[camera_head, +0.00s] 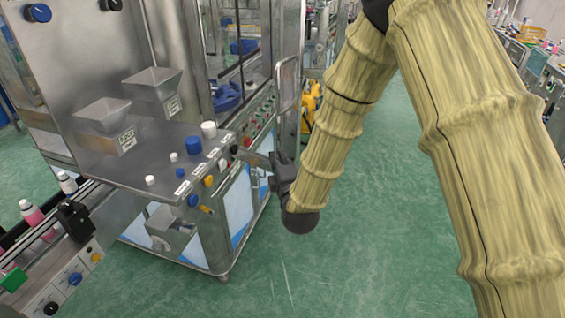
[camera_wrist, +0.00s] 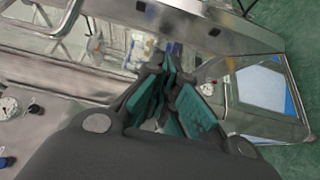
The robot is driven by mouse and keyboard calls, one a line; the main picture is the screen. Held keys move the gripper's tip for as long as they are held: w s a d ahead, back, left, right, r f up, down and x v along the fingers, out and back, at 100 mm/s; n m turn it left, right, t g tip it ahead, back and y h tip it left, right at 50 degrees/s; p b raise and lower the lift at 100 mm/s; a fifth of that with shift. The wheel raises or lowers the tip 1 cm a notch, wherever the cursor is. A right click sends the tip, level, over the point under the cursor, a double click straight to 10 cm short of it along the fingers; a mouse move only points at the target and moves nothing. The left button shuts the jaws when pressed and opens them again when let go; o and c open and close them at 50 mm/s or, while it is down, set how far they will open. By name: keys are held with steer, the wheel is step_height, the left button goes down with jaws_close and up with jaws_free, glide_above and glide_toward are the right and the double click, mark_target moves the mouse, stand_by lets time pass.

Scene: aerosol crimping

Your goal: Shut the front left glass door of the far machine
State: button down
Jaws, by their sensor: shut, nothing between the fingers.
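The machine (camera_head: 205,165) with the steel worktop stands at left in the head view. A steel-framed glass door (camera_head: 287,85) with a looped handle is on its right part, behind my gripper. How far this door is open I cannot tell, nor whether it is the door named. My gripper (camera_head: 247,156) is shut and empty beside the worktop's right edge, below the door handle. In the wrist view my gripper (camera_wrist: 172,98) has its green-padded fingers together in front of a steel frame (camera_wrist: 190,25) and glass. Whether the fingers touch it is unclear.
A conveyor with bottles (camera_head: 33,212) is at lower left. The green floor (camera_head: 360,230) is open to the right. A yellow object (camera_head: 310,103) stands behind.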

mark_target(282, 142)
steer(key=w+d+p, duration=0.1)
steer(key=w+d, duration=0.1)
steer(key=w, duration=0.1)
steer(key=shift+w+r+p, duration=0.1)
steer(key=shift+p, duration=0.25)
steer(key=shift+w, duration=0.2)
steer(key=shift+d, duration=0.1)
